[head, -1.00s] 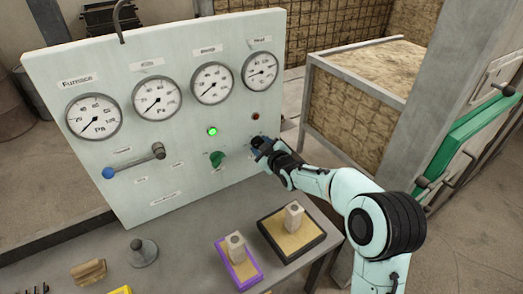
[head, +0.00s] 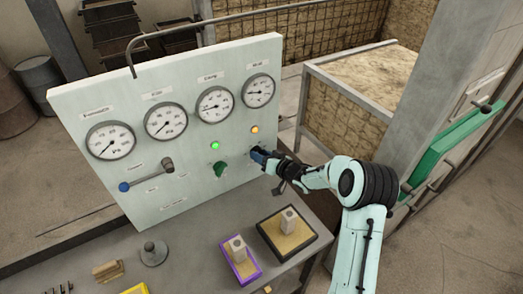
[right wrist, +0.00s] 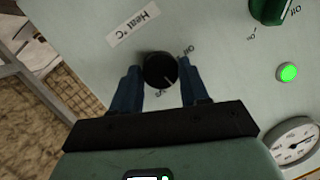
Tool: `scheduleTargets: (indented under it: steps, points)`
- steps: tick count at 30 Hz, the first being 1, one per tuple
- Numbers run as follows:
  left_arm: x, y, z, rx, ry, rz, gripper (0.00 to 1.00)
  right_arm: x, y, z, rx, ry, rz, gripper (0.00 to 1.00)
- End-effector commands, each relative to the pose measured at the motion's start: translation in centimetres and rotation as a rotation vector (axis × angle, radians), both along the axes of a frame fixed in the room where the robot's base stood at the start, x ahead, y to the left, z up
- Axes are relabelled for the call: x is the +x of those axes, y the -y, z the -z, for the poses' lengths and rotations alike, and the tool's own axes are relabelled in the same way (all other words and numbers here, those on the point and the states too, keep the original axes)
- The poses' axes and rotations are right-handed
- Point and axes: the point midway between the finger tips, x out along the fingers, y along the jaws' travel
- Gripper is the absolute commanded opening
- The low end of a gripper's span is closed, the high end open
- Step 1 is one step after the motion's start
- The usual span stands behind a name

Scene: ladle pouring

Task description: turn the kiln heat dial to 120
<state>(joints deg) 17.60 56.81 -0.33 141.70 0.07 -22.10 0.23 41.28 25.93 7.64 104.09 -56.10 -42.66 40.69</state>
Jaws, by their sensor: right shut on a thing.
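The heat dial (right wrist: 160,70) is a round black knob under a "Heat °C" label (right wrist: 133,25) in the right wrist view. A thin light mark on the knob points toward the lower right of that view. "Off" reads beside it; the print below it is too small to read. My right gripper (right wrist: 160,67) has one dark blue finger on each side of the knob and is shut on it. In the head view my right gripper (head: 259,156) covers the dial at the panel's lower right. My left gripper is not in view.
The pale panel (head: 115,185) carries several gauges, a lit green lamp (head: 215,146), an amber lamp (head: 254,129), a green knob (head: 221,169) and a blue-ended lever (head: 125,187). A purple-rimmed tray (head: 253,280) and a black-rimmed tray (head: 310,239) sit on the bench below.

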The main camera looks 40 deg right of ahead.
Motion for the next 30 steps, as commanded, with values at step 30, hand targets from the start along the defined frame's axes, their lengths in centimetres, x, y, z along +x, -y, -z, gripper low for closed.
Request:
scheduleTargets:
  steps: [30]
  points:
    - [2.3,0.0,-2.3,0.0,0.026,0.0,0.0,0.1,0.2,0.1,0.688,0.083,-0.002,0.14]
